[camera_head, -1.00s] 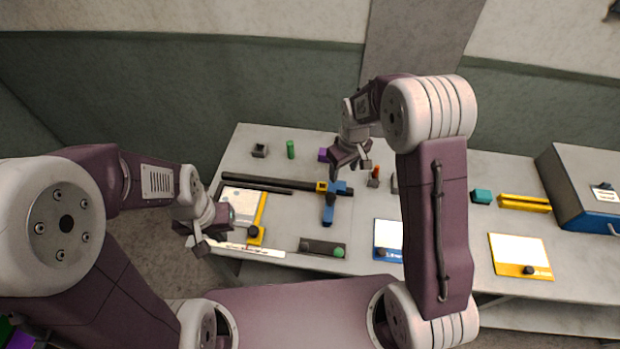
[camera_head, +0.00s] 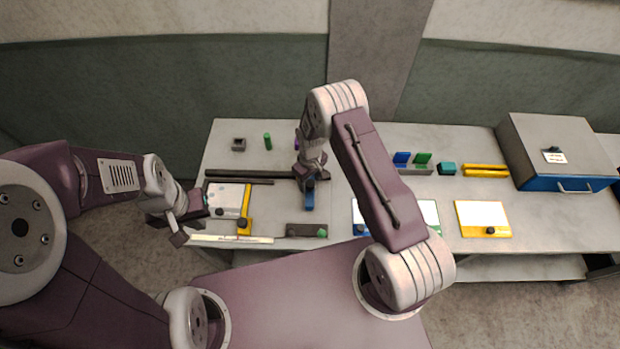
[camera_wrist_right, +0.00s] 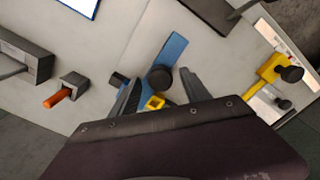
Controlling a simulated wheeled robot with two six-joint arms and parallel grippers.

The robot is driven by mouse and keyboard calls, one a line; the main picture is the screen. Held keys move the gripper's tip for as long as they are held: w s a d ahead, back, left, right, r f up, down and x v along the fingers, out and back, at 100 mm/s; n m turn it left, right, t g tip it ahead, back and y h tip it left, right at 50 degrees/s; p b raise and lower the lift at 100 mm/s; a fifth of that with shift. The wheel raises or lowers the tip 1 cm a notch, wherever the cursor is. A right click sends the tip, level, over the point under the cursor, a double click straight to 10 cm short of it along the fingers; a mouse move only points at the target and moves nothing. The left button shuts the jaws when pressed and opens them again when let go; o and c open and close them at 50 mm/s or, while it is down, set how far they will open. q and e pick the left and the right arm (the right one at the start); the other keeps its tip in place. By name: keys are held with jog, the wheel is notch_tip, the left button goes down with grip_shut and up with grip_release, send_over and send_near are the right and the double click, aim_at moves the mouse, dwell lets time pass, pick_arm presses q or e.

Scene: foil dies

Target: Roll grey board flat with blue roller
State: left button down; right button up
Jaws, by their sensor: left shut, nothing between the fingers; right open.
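A blue tool with a black knob and a yellow part, which looks like the blue roller, lies on the table; its blue end (camera_head: 308,200) shows below my right gripper (camera_head: 309,178). In the right wrist view the tool's blue bar (camera_wrist_right: 172,50) lies beyond my right gripper (camera_wrist_right: 160,76), whose open fingers stand either side of the knob; I cannot tell if they touch it. A pale grey sheet (camera_head: 224,197), perhaps the grey board, lies at the left beside a yellow bar (camera_head: 246,205). My left gripper (camera_head: 188,220) is shut and empty, near the sheet's left front corner.
A long dark bar (camera_head: 235,174) lies behind the sheet. A white strip (camera_head: 230,239) and a dark block with a green knob (camera_head: 300,230) lie along the front edge.

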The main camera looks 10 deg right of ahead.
grip_shut()
dwell(1.5)
